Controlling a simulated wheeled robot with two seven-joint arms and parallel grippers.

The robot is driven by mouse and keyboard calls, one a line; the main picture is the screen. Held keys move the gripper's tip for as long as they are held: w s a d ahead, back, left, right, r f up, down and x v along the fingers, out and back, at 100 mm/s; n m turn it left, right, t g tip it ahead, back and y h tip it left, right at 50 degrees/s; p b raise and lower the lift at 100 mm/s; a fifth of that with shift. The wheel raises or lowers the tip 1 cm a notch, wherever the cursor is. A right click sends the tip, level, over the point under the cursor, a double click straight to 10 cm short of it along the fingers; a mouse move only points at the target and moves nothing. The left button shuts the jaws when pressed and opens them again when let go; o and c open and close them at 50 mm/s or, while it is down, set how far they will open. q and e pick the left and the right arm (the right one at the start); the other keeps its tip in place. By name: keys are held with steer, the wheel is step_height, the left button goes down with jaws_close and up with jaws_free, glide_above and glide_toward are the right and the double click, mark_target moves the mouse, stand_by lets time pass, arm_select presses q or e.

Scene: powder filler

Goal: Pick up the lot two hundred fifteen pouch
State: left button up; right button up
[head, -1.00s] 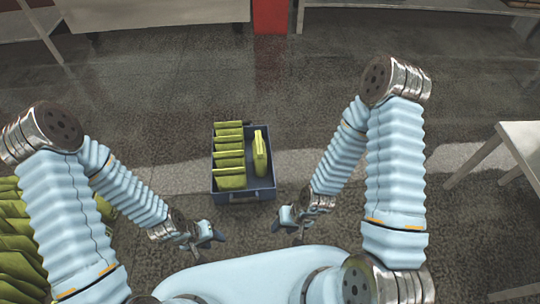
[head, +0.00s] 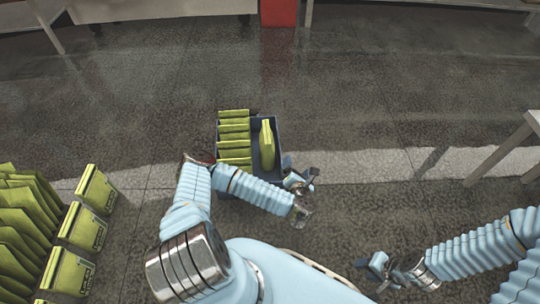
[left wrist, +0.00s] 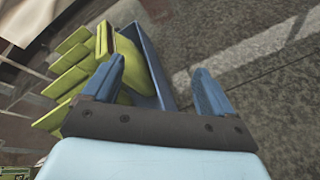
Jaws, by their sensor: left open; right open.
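Several yellow-green pouches (head: 234,137) stand in a row along the left side of a dark blue bin (head: 280,135). One more pouch (head: 267,145) stands alone in the bin's right part. No lot number is readable, so I cannot tell which is lot two hundred fifteen. My left gripper (head: 301,178) is open and empty by the bin's near right corner. In the left wrist view its spread fingers (left wrist: 160,88) show in front of the bin and pouches. My left arm hides the bin's near side. My right gripper (head: 375,265) is open and empty, low and away from the bin.
More green pouches (head: 25,225) are crowded at the left edge, with several labelled ones (head: 88,228) beside them. A pale table (head: 520,145) stands at the right edge. Floor behind the bin is clear.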

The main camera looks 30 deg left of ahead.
mark_target(271, 152)
arm_select(q)
steer(key=a+n+y, duration=0.1)
steer(key=s+a+f+n+g+y, duration=0.1)
steer(key=a+n, duration=0.1)
steer(key=a+n+g+y+b, duration=0.1)
steer(key=a+n, duration=0.1)
steer(key=shift+s+a+f, duration=0.1)
steer(key=shift+s+f, duration=0.15)
steer(key=shift+f, duration=0.15)
steer(key=shift+y, duration=0.3)
steer(key=b+x, duration=0.1)
steer(key=x, duration=0.1)
steer(key=b+x, duration=0.2)
steer(key=x, duration=0.1)
steer(key=b+x, duration=0.1)
steer(key=x, duration=0.1)
steer(key=shift+s+a+b, duration=0.1)
steer(key=shift+a+b, duration=0.25)
steer(key=shift+a, duration=0.1)
steer(key=shift+w+a+f, duration=0.15)
steer(key=shift+w+a, duration=0.05)
steer(key=shift+w, duration=0.05)
steer(key=w+a+f+b, duration=0.2)
steer(key=w+a, duration=0.1)
steer(key=shift+a+f, duration=0.15)
steer(key=shift+f, duration=0.25)
steer(key=shift+w+a, duration=0.1)
steer(key=shift+a, duration=0.05)
steer(key=c, duration=1.4)
steer(key=shift+c, duration=0.3)
